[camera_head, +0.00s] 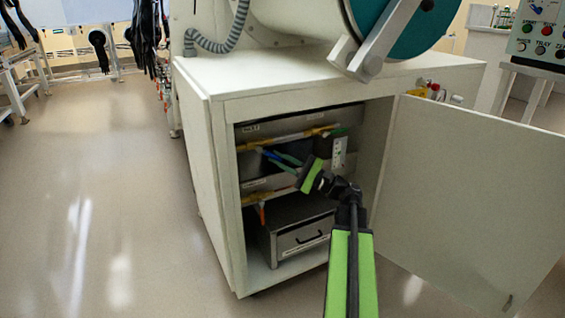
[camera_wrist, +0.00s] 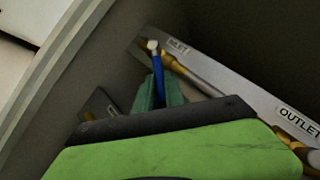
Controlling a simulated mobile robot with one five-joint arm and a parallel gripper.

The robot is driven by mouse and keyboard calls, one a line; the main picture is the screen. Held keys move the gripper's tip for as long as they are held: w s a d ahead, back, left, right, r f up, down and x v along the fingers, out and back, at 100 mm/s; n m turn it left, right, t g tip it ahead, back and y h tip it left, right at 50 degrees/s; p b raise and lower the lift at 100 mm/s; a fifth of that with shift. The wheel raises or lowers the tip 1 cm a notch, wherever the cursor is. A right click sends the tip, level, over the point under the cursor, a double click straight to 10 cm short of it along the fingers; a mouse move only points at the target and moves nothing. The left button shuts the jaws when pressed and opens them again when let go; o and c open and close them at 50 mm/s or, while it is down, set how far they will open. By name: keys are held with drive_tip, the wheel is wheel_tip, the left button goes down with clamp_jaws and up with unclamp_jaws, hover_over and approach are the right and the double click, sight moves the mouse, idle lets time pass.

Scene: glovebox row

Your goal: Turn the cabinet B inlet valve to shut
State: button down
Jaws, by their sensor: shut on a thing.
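The inlet valve's blue lever (camera_wrist: 157,66) stands up between the two green fingertips of my gripper (camera_wrist: 159,94) in the wrist view. My gripper is shut on this lever. The lever sits at an angle to the brass and grey pipe (camera_wrist: 200,82), beside an "INLET" label (camera_wrist: 178,45). An "OUTLET" label (camera_wrist: 299,121) shows further right on the same panel. In the head view my gripper (camera_head: 281,161) reaches inside the open cabinet (camera_head: 215,165), below the upper pipe (camera_head: 290,138). The fingers partly hide the lever.
The cabinet door (camera_head: 480,200) stands open to the right of my arm. A grey drawer box (camera_head: 302,238) sits on the cabinet floor, with a lower pipe and an orange lever (camera_head: 262,216) above it. The floor at the left is clear.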

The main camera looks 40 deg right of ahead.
drive_tip(key=shift+a+r, duration=0.1)
drive_tip(key=c, duration=1.4)
unclamp_jaws()
drive_tip(key=shift+c, duration=0.2)
drive_tip(key=r+v, duration=0.1)
drive_tip(key=v, duration=0.7)
drive_tip(key=s+r+b+v, duration=0.1)
drive_tip(key=r+v, duration=0.1)
drive_tip(key=v, duration=0.6)
drive_tip(key=shift+s+d+r+b, duration=0.2)
drive_tip(key=shift+d+b, duration=0.1)
drive_tip(key=shift+d, duration=0.15)
